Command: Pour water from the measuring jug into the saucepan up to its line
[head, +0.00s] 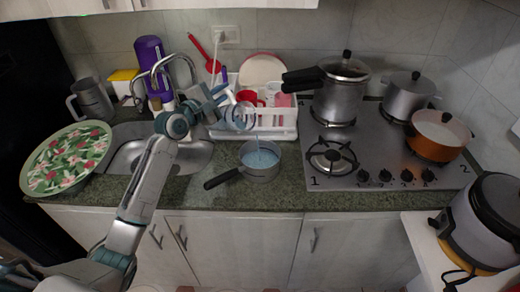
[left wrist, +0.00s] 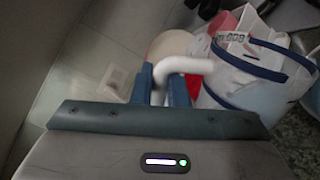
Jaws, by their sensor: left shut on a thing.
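My left gripper (head: 216,98) is shut on the white handle of the clear measuring jug (head: 240,117). In the left wrist view the handle passes between my blue fingers (left wrist: 162,84), and the jug (left wrist: 255,65) shows a blue rim and printed scale marks. The jug is tilted above the saucepan (head: 262,174), with a thin stream falling from it. The small grey saucepan stands on the counter, its black handle pointing left and toward me. Pale blue water (head: 260,158) covers its inside. I cannot make out a fill line. My right gripper is not in view.
A white dish rack (head: 282,127) stands right behind the saucepan. The sink (head: 128,158) with its tap is to the left, partly behind my arm. The stove (head: 375,165) with pots is to the right. A patterned bowl (head: 66,158) sits at far left.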

